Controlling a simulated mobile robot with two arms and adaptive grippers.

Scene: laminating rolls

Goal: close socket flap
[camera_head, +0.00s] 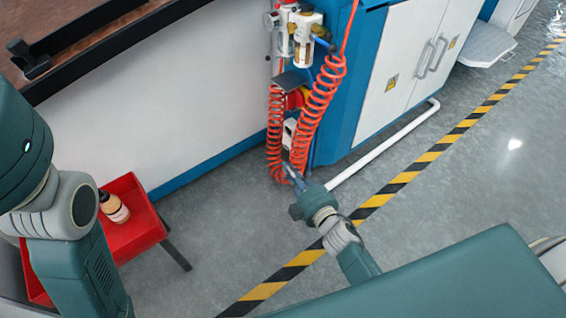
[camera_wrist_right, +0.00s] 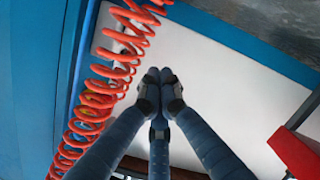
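On the side of the blue machine, between the orange coiled hoses, a dark grey flap-like plate (camera_head: 291,81) sticks out above a small red and yellow part (camera_head: 296,99). I take this plate for the socket flap, but it is small and partly behind the hoses. A whitish fitting (camera_head: 289,132) sits lower down. My right gripper (camera_head: 287,168) is below these parts, near the bottom of the coils and apart from the plate. In the right wrist view its fingertips (camera_wrist_right: 161,76) are together with nothing seen between them. The flap cannot be made out there. My left gripper is out of view.
Orange coiled hoses (camera_head: 322,90) hang close to my right gripper and run beside it in the wrist view (camera_wrist_right: 96,100). A white pipe (camera_head: 385,146) lies along the floor. A red tray (camera_head: 143,222) with a bottle (camera_head: 114,207) stands at left. White cabinet doors (camera_head: 402,52) are closed.

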